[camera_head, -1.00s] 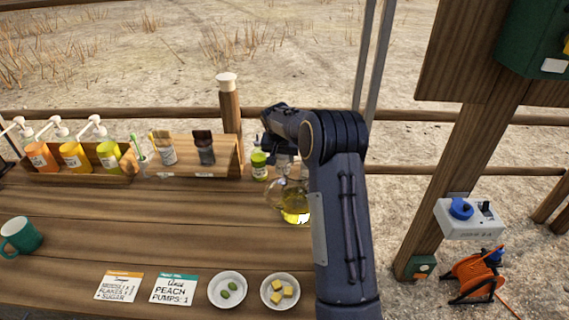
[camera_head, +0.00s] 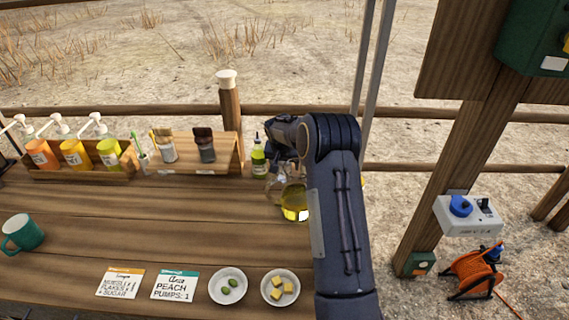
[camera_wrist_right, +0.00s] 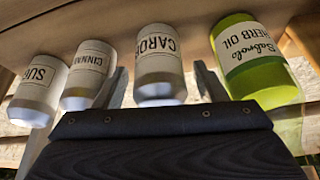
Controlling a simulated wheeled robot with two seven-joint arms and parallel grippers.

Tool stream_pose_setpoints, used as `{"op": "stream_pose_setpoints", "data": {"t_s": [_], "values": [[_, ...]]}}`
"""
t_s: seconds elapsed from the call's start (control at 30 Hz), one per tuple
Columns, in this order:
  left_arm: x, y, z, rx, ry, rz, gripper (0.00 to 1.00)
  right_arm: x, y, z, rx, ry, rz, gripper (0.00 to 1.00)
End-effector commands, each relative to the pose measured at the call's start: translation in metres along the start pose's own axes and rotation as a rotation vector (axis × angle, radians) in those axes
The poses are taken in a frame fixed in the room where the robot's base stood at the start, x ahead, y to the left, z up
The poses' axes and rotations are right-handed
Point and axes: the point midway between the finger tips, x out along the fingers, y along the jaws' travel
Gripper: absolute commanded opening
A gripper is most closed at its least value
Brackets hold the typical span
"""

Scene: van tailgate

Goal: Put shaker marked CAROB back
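In the right wrist view, which is upside down, the shaker marked CAROB (camera_wrist_right: 160,60) is a pale cylinder with a silvery cap. It stands in a row between the CINNAM-marked shaker (camera_wrist_right: 88,70) and a green herb oil bottle (camera_wrist_right: 254,62). My right gripper (camera_wrist_right: 158,85) is open, with one finger on each side of the carob shaker and visible gaps to it. In the head view my right arm covers the shakers, and the gripper's fingertips are hidden. My left gripper is not in view.
Another shaker (camera_wrist_right: 38,88) ends the row. In the head view, a glass jug of yellow oil (camera_head: 294,203) stands close beside my right arm. The green bottle (camera_head: 258,160) and brush rack (camera_head: 225,158) are left of it.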

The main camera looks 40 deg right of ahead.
Motion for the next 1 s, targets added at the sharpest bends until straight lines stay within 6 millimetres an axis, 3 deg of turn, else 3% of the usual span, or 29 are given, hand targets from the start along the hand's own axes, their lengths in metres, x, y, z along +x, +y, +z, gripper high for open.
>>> {"op": "stream_pose_setpoints", "data": {"t_s": [0.33, 0.8, 1.0], "values": [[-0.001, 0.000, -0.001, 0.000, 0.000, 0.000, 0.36, -0.009, 0.000, -0.002, 0.000, 0.002, -0.001, 0.65], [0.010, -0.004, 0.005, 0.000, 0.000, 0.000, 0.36, -0.101, -0.001, -0.001, 0.000, 0.003, -0.002, 0.65], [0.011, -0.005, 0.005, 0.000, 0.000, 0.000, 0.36, -0.119, 0.000, -0.001, 0.000, 0.000, 0.001, 0.65]]}}
